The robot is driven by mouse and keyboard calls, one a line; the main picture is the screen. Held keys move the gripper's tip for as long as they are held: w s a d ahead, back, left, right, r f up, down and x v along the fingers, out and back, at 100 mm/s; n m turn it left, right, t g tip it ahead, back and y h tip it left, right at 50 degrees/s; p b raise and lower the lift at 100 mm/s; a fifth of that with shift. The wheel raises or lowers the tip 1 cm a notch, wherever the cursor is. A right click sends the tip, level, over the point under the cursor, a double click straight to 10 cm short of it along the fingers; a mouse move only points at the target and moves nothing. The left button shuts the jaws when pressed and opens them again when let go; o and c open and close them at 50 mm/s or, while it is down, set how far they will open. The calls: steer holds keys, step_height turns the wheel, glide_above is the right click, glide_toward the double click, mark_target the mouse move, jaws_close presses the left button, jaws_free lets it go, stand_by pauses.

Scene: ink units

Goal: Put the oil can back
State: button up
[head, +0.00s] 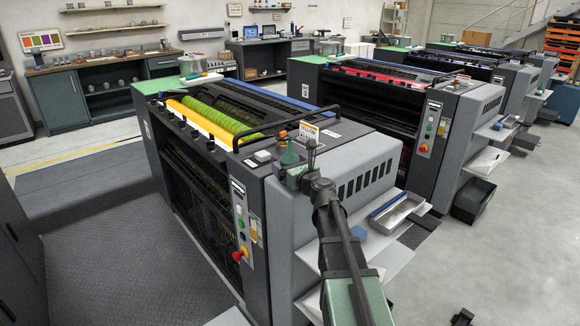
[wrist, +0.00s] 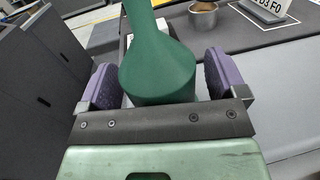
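The green oil can (wrist: 158,70) stands between the two purple finger pads of my gripper (wrist: 160,82) in the wrist view. Its narrow neck runs off the top edge, and its lower end is partly hidden behind the dark gripper bar. Narrow light gaps show beside the can, so my gripper appears open around it. In the head view the oil can (head: 289,156) shows small at the near corner of the front press's top, with my gripper (head: 290,174) at it. Whether the can touches the surface is hard to tell.
The front press (head: 360,170) has a dark rail (head: 285,112) along its top. A metal cup (wrist: 203,18) and a label stand (wrist: 268,10) are on the press top beyond my right finger. A workbench (head: 100,65) stands at the back left.

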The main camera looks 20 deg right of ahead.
steer(key=shift+r, duration=0.25)
steer(key=s+d, duration=0.1)
steer(key=s, duration=1.1)
steer(key=s+a+f+n+g+y, duration=0.2)
steer(key=a+f+n+g, duration=0.3)
steer(key=a+n, duration=0.45)
steer(key=s+a+f+n+g+y, duration=0.3)
steer(key=a+f+n+g, duration=0.25)
steer(key=a+n, duration=0.45)
steer(key=s+f+n+g+h, duration=0.6)
steer(key=s+n, duration=0.5)
steer(key=n, duration=0.4)
steer(key=shift+a+f+g+h, duration=0.2)
steer(key=shift+f+g+h, duration=0.2)
steer(key=shift+g, duration=0.35)
steer(key=shift+w, duration=0.1)
